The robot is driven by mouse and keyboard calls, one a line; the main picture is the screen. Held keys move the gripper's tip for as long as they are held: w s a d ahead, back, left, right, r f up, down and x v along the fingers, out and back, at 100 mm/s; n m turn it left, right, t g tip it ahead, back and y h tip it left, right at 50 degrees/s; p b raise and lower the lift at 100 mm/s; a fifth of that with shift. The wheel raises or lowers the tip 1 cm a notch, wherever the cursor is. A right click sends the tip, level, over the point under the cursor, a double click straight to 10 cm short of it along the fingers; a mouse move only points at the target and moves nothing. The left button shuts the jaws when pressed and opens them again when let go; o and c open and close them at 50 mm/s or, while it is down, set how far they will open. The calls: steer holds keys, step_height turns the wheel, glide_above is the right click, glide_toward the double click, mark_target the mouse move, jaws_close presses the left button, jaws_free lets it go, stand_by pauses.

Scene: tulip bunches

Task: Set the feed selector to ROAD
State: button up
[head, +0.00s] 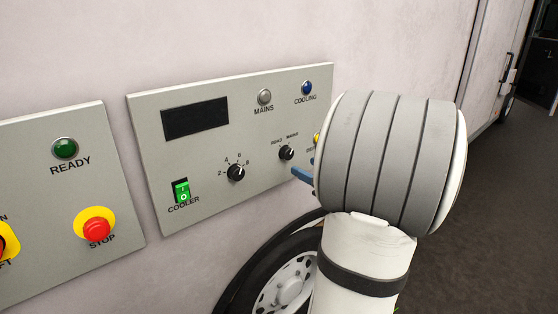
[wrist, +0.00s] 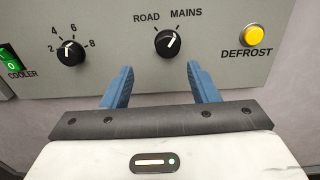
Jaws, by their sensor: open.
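The feed selector is a black rotary knob (wrist: 168,43) on the grey panel, with ROAD printed at its upper left and MAINS at its upper right. Its white pointer line leans up and right, toward MAINS. The knob also shows in the head view (head: 286,153), left of my arm. My gripper (wrist: 160,70) is open and empty. Its two blue fingers sit below the knob in the wrist view, one to each side, and do not appear to touch it. In the head view only a bit of blue finger shows; my wrist hides the rest.
A numbered knob (wrist: 70,52) and the green COOLER switch (head: 182,191) are to the left. The yellow DEFROST button (wrist: 253,35) is to the right. A second panel (head: 70,190) has a red STOP button (head: 97,229). A wheel (head: 288,284) is below.

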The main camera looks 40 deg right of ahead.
mark_target(290, 154)
steer(key=shift+m, duration=0.3)
steer(key=w, duration=0.7)
steer(key=shift+w+d, duration=0.15)
steer(key=shift+w, duration=0.1)
steer(key=shift+r, duration=0.1)
